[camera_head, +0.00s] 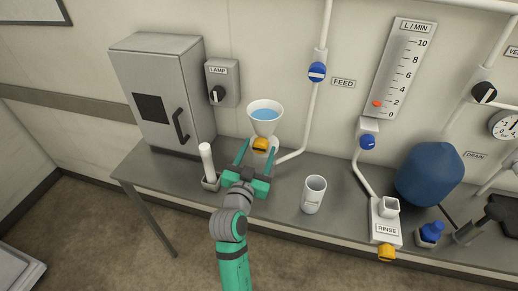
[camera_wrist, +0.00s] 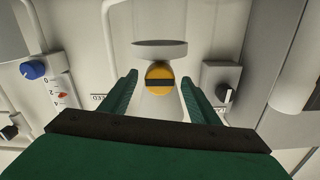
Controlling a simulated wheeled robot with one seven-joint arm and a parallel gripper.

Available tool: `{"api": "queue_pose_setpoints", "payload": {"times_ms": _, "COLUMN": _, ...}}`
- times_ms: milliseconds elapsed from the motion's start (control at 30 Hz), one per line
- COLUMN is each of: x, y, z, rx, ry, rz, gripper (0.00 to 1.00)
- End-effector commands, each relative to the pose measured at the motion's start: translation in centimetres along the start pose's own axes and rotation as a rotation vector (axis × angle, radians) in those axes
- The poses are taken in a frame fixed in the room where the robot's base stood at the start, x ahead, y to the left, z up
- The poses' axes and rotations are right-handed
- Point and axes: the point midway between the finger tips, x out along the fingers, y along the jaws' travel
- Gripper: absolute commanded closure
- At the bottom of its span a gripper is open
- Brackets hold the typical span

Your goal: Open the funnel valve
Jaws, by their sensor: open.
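The funnel (camera_head: 265,107) is a white cone with blue liquid in it, standing at the back of the bench in the head view. Its valve is a yellow knob (camera_head: 261,145) just below the cone. In the wrist view the yellow knob (camera_wrist: 160,77) faces me with a dark bar lying horizontally across it. My gripper (camera_head: 257,158) is open, with its green fingers on either side of the knob. In the wrist view the fingertips (camera_wrist: 157,82) flank the knob with gaps on both sides. I cannot tell how deep the fingers reach around it.
A white cylinder in a holder (camera_head: 208,165) stands close left of my gripper. A white cup (camera_head: 313,195) stands to the right. A grey cabinet (camera_head: 165,95) and a lamp switch (camera_head: 217,94) are behind left. The feed pipe's blue valve (camera_head: 317,72) is on the wall.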

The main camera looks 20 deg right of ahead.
Motion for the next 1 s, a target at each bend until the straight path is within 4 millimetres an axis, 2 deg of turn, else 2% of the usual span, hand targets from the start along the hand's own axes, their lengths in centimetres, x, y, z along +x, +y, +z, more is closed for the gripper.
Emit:
{"api": "queue_pose_setpoints", "payload": {"times_ms": 133, "x": 0.88, "y": 0.03, "z": 0.02, "rx": 0.0, "ry": -0.001, "rz": 0.0, "gripper": 0.44}}
{"api": "queue_pose_setpoints", "payload": {"times_ms": 433, "x": 1.02, "y": 0.03, "z": 0.03, "rx": 0.0, "ry": -0.001, "rz": 0.0, "gripper": 0.44}}
{"api": "queue_pose_setpoints", "payload": {"times_ms": 600, "x": 1.01, "y": 0.02, "z": 0.03, "rx": 0.0, "ry": -0.001, "rz": 0.0, "gripper": 0.85}}
{"api": "queue_pose_setpoints", "payload": {"times_ms": 1000, "x": 1.0, "y": 0.02, "z": 0.04, "rx": -0.068, "ry": -0.001, "rz": 0.0, "gripper": 0.85}}
